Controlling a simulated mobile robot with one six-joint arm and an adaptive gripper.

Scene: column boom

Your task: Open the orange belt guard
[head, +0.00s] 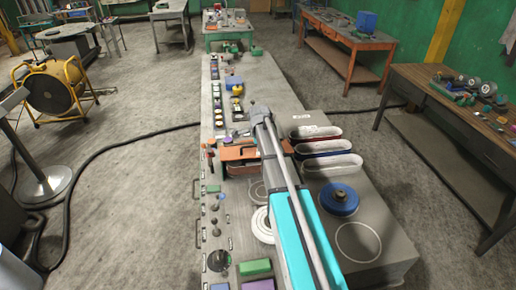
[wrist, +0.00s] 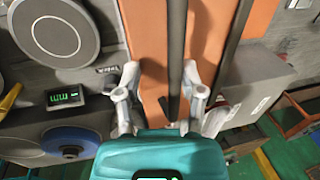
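The orange belt guard (head: 236,154) sits across the long bench in the head view, partly hidden behind my arm. In the wrist view its orange face (wrist: 147,40) fills the middle of the picture. A dark bar (wrist: 177,45) runs along that face, probably its handle. My gripper (wrist: 161,85) is open, with its two pale fingers spread over the orange face. The dark bar's near end lies between the fingers, closer to the right one. I cannot tell whether either finger touches it. In the head view my gripper (head: 259,115) is small and its fingers are unclear.
Small controls (head: 215,205) line the bench's left edge. A wooden workbench (head: 455,110) stands at right. Open floor (head: 140,190) lies at left, crossed by a black hose (head: 110,150).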

